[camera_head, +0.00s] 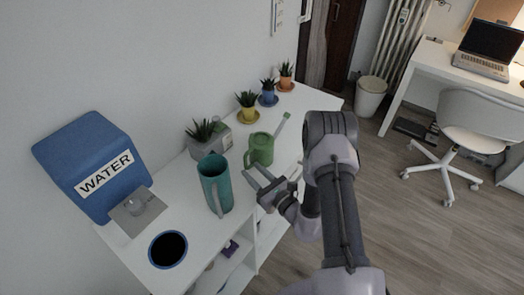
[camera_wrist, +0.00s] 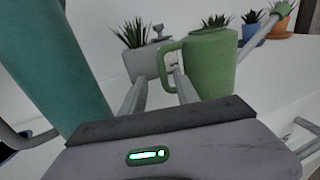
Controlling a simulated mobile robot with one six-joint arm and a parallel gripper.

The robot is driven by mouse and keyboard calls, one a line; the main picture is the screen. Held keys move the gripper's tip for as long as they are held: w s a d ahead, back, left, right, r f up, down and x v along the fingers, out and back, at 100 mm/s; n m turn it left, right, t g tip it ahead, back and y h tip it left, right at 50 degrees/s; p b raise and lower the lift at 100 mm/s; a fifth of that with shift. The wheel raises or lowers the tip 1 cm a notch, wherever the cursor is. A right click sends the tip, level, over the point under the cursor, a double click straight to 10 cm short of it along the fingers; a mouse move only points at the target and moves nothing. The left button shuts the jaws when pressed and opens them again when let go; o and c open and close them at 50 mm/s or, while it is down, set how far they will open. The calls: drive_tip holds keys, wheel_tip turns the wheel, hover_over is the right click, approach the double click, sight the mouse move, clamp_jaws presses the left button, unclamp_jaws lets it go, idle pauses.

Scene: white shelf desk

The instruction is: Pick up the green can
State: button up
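The green can (camera_head: 262,150) is a watering can standing upright on the white shelf top, its spout pointing back right. It shows large in the wrist view (camera_wrist: 211,66), with its loop handle on the left side. My gripper (camera_head: 257,172) is just in front of the can, its fingers spread apart and nothing held. In the wrist view the fingers of my gripper (camera_wrist: 158,80) point toward the can's handle, and the right finger overlaps the handle's lower part. I cannot tell whether they touch.
A tall teal pitcher (camera_head: 216,184) stands close left of my gripper. A grey planter (camera_head: 208,145) is behind, and small potted plants, yellow (camera_head: 248,114) and blue (camera_head: 268,99), stand along the wall. A blue water dispenser (camera_head: 90,165) is at the left. The shelf's front edge is near.

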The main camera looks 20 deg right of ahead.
sight(246, 163)
drive_tip(key=b+x, duration=0.1)
drive_tip(key=x, duration=0.4)
drive_tip(key=shift+w+d+b, duration=0.15)
drive_tip(key=shift+w+b, duration=0.2)
clamp_jaws()
idle(0.9)
